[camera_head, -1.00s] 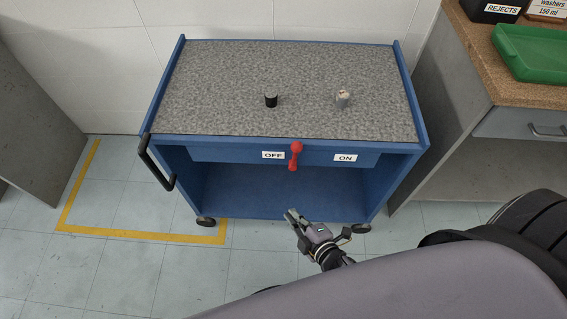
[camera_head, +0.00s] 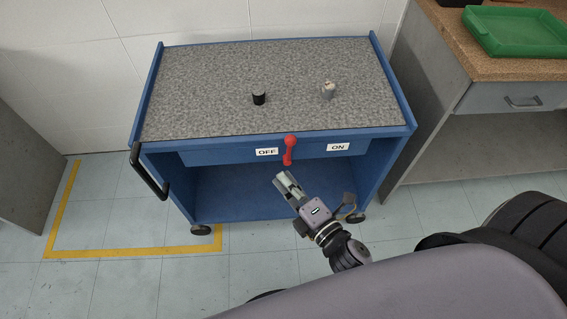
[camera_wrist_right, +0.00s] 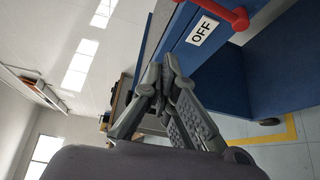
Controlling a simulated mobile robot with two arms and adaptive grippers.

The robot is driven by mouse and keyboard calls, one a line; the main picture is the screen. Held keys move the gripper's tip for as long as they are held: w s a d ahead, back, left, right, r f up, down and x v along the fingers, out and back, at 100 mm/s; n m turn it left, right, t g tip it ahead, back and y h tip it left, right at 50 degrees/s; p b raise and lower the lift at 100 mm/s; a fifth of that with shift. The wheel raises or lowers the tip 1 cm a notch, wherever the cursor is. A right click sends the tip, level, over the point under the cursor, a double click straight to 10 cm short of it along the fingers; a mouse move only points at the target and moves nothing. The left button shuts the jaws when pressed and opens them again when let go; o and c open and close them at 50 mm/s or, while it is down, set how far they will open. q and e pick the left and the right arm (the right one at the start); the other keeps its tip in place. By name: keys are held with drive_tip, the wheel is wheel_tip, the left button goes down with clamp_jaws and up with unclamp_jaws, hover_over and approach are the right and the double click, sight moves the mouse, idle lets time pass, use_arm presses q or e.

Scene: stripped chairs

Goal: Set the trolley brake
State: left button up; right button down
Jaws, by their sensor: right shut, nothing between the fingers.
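The blue trolley (camera_head: 270,133) stands against the white wall, with a grey speckled top. A red brake lever (camera_head: 288,149) sits on its front panel between the OFF label (camera_head: 267,152) and the ON label (camera_head: 338,147). It is near upright, closer to OFF. My right gripper (camera_head: 283,179) is shut and empty, just below and in front of the lever, apart from it. In the right wrist view the gripper (camera_wrist_right: 160,72) shows with the lever (camera_wrist_right: 228,14) and OFF label (camera_wrist_right: 202,31) beyond it. My left gripper is not in view.
A black cylinder (camera_head: 259,97) and a pale metal one (camera_head: 327,91) stand on the trolley top. A black handle (camera_head: 149,172) juts out at its left. A workbench (camera_head: 440,60) with a green tray (camera_head: 515,33) is at the right. Yellow floor tape (camera_head: 130,252) runs at the left.

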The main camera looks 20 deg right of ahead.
sight(289, 151)
drive_tip(key=r+p+x, duration=0.1)
drive_tip(key=p+x, duration=0.1)
drive_tip(key=x, duration=0.8)
drive_tip(key=d, duration=0.2)
drive_tip(key=s+d, duration=0.1)
drive_tip(key=d, duration=0.1)
drive_tip(key=shift+f, duration=0.2)
drive_tip(key=shift+d, duration=0.15)
